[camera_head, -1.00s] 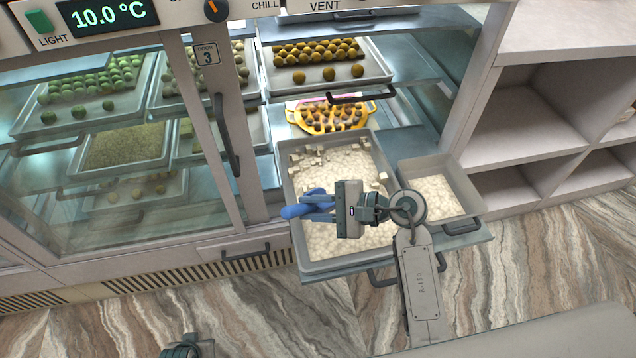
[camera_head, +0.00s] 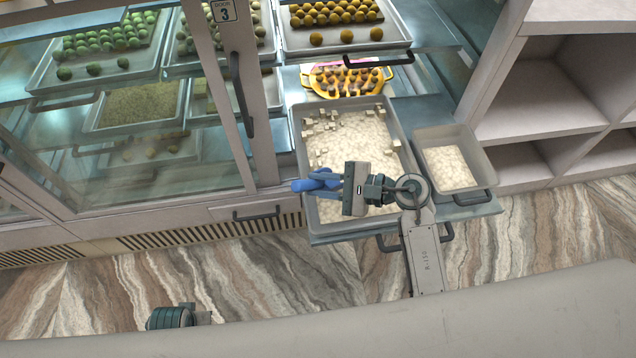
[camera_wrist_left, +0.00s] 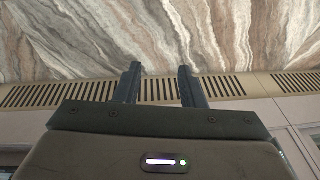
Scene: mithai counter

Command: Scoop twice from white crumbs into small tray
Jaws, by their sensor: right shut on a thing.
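The white crumbs (camera_head: 362,140) fill a large grey tray (camera_head: 397,107), with pale cubes lying at its far end and sides. The small tray (camera_head: 483,158) stands to its right and has a layer of white crumbs in it. My right gripper (camera_head: 338,186) is over the near half of the large tray, shut on a blue tool (camera_head: 303,185), seemingly the scoop. The blue tool points left, across the large tray's left rim; its far end is partly hidden. My left gripper (camera_wrist_left: 159,72) is open and empty, its fingers apart above the floor and vent grille.
Both trays sit on a pulled-out shelf with a dark handle (camera_head: 388,243). A yellow tray of sweets (camera_head: 343,82) is behind. A door frame (camera_head: 235,100) and glass case stand close on the left, open shelves (camera_head: 545,100) on the right.

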